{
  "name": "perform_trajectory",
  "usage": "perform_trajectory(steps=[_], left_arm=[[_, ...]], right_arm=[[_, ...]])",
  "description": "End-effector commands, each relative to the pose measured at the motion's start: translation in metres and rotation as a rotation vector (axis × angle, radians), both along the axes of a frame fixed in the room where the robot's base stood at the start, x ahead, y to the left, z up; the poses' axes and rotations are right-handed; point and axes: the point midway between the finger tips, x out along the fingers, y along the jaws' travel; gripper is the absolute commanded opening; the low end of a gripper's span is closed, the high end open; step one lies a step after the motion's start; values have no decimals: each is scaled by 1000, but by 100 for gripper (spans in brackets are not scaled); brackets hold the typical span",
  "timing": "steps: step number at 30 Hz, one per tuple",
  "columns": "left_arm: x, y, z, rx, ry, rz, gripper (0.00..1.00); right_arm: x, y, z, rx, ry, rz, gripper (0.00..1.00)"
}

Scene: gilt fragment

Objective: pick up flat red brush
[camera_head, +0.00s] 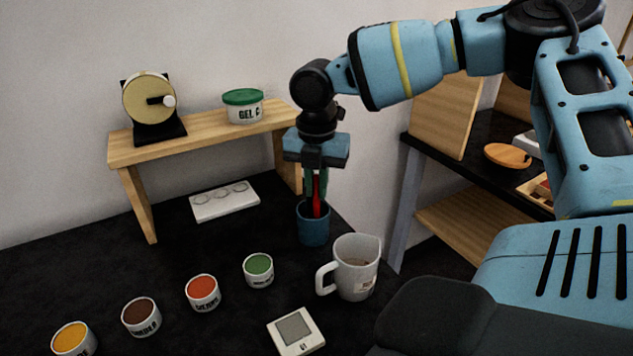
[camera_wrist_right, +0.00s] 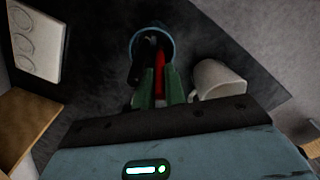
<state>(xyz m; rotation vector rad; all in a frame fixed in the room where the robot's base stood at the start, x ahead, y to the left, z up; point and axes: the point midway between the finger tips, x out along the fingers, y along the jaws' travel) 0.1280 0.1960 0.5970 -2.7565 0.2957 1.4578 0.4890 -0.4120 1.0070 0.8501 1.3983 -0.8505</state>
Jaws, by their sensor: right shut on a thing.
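The flat red brush (camera_head: 317,196) stands upright in a blue cup (camera_head: 313,229) on the black table. My right gripper (camera_head: 316,185) is above the cup, pointing down, shut on the red brush. In the right wrist view the red brush (camera_wrist_right: 159,72) lies between the green fingers (camera_wrist_right: 160,90), with its far end inside the blue cup (camera_wrist_right: 151,32). A dark handle (camera_wrist_right: 139,64) stands beside it in the cup. The brush's lower end is hidden in the cup. My left gripper is not in view.
A white mug (camera_head: 355,268) stands close to the cup, front right. Several small paint pots, such as the green one (camera_head: 258,269), and a small white device (camera_head: 296,332) lie in front. A wooden shelf (camera_head: 205,134) with a GEL C tub (camera_head: 243,107) stands behind left.

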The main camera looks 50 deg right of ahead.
Motion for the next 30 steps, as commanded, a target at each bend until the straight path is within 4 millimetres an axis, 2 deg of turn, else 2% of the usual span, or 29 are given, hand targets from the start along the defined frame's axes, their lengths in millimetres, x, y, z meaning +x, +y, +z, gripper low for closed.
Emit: perform_trajectory(steps=[5,8,21,25,30], left_arm=[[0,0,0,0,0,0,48],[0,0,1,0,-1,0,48],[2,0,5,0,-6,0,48],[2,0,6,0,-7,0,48],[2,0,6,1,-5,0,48]], right_arm=[[1,0,15,1,-4,-1,0],[1,0,34,1,-6,-1,0],[1,0,141,1,-5,-1,0],[0,0,162,0,-4,-1,0],[0,0,176,0,-1,0,0]])
